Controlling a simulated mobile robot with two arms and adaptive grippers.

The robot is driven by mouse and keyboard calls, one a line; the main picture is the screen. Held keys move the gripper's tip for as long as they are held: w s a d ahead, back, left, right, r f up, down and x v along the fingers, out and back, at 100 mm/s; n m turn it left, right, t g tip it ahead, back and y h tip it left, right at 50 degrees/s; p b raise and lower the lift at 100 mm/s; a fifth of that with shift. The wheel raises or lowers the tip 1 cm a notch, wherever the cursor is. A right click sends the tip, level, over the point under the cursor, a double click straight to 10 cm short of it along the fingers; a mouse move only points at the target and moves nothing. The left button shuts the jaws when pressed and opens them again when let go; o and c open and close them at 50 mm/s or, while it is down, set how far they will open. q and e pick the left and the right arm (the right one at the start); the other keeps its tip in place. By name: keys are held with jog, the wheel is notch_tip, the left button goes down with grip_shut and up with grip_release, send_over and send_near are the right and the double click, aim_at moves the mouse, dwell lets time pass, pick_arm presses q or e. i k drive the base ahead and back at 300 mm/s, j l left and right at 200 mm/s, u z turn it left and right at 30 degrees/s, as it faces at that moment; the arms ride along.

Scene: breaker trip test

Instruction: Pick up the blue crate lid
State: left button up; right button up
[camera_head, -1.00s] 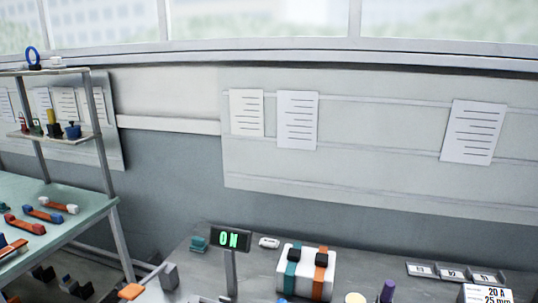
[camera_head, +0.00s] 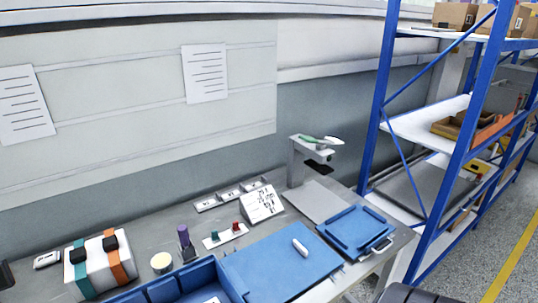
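A flat blue piece with raised bars along its edges (camera_head: 356,230) lies at the right end of the grey workbench; it looks like the crate lid. A light handle shows at its front right corner. A larger flat blue mat or panel (camera_head: 262,272) lies to its left, with a white pen-like object (camera_head: 300,246) on it. A blue open crate (camera_head: 203,274) stands at the bottom edge, partly cut off. Neither of my grippers is in view.
A white box with teal and orange straps (camera_head: 98,262) stands at the bench's left. A grey stand (camera_head: 297,163) rises behind the lid, beside a label card (camera_head: 262,204). A blue-framed shelf rack (camera_head: 450,160) stands close on the right. A dark object (camera_head: 404,294) shows at the bottom.

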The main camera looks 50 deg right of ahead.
aim_at(277, 267)
jog(key=z, duration=1.6)
jog(key=k+j+u, duration=0.15)
jog(key=u, duration=0.15)
jog(key=k+j+u, duration=0.15)
jog(key=j+u, duration=0.15)
